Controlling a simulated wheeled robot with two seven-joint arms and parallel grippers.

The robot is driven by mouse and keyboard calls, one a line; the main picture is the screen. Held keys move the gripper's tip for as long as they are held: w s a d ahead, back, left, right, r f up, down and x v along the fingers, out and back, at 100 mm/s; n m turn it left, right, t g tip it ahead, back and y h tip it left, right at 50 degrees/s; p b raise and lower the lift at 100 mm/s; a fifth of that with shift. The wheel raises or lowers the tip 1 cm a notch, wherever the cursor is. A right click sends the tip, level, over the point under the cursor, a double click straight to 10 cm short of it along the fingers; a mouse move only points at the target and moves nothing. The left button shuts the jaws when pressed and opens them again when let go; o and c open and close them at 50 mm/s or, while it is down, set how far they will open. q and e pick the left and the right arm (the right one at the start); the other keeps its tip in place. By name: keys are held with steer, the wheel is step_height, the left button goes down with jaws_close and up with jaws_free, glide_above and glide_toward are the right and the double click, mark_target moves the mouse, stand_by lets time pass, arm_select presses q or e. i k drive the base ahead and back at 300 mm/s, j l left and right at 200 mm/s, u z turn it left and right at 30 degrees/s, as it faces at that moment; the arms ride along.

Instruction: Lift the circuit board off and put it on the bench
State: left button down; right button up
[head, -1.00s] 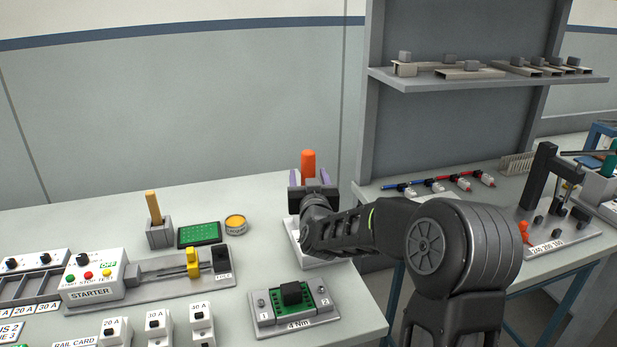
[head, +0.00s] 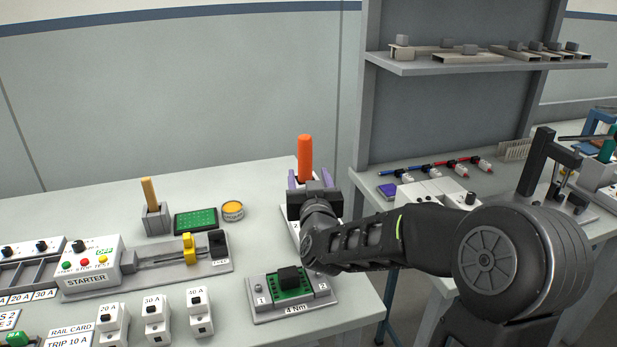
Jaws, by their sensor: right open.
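A green circuit board (head: 276,294) with a black block (head: 289,277) on top sits in a light grey fixture (head: 262,316) marked "4 Nm", with corners numbered 1 and 2. It lies near the bench's right front. My right gripper (head: 309,179) is beyond the fixture, its purple fingers open and pointing away from me. An upright orange handle (head: 305,152) rises between or just behind the fingers; I cannot tell which. Its lower part is hidden by the gripper. My left gripper is not in view.
A green pad in a dark tray (head: 196,221), a yellow-topped tin (head: 233,210) and a grey block with a wooden handle (head: 149,192) stand behind the starter unit (head: 90,275). Breaker modules (head: 155,318) stand in front. Bare bench (head: 262,235) lies between tin and fixture.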

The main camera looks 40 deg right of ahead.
mark_target(289, 282)
steer(key=k+j, duration=0.75)
steer(key=k, duration=0.1)
